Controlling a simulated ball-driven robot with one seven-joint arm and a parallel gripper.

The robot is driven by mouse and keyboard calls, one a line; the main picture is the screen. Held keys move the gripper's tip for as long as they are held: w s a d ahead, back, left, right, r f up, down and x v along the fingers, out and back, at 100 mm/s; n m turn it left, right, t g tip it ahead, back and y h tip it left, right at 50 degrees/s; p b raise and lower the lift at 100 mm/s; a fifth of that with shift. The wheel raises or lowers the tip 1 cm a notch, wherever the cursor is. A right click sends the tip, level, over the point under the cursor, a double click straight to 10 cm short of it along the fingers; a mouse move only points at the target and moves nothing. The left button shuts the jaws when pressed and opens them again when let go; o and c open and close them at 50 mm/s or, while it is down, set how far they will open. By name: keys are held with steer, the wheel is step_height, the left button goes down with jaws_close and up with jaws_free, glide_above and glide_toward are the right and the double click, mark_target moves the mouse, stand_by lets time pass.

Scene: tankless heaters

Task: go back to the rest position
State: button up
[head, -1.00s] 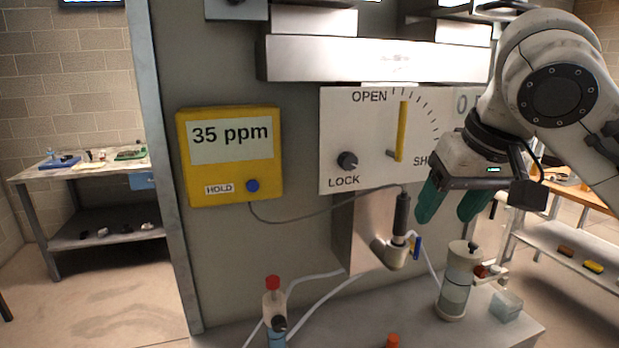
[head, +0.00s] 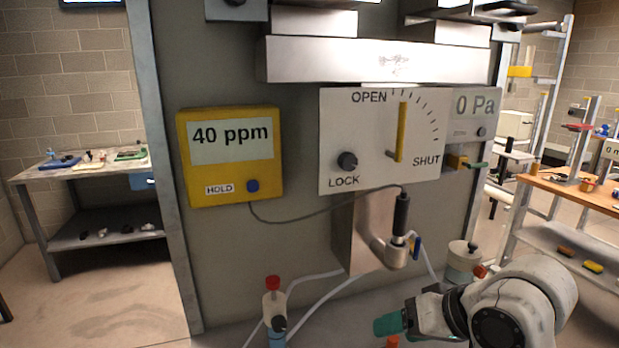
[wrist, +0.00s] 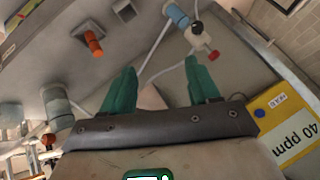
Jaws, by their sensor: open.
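My gripper (head: 390,325) is low at the bottom right of the head view, in front of the bench under the panel. In the wrist view my gripper (wrist: 160,85) shows its two green fingers spread apart, with nothing between them. The arm is folded down at the lower right, and its links hide part of the bench.
The yellow meter (head: 230,155) reads 40 ppm. A red-capped bottle (head: 273,310) and an orange knob (wrist: 94,43) are on the bench. A white canister (head: 463,262) stands behind my arm.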

steer(key=s+d+f+m, duration=0.1)
steer(key=s+f, duration=0.3)
steer(key=f, duration=0.2)
steer(key=s+d+f, duration=0.1)
steer(key=s+f, duration=0.2)
steer(key=f, duration=0.3)
steer(key=s+d+f+g+h, duration=0.1)
steer(key=s+d+f+h, duration=0.1)
steer(key=s+f, duration=0.3)
steer(key=s+d+f+g+h, duration=0.2)
steer(key=s+d+f, duration=0.3)
steer(key=s, duration=0.7)
steer(key=s+d+f+g+h, duration=0.1)
steer(key=s+d+f, duration=0.2)
steer(key=s+f, duration=0.2)
steer(key=s, duration=0.3)
steer(key=shift+s+d+f+g+h, duration=0.25)
steer(key=shift+g+h, duration=0.15)
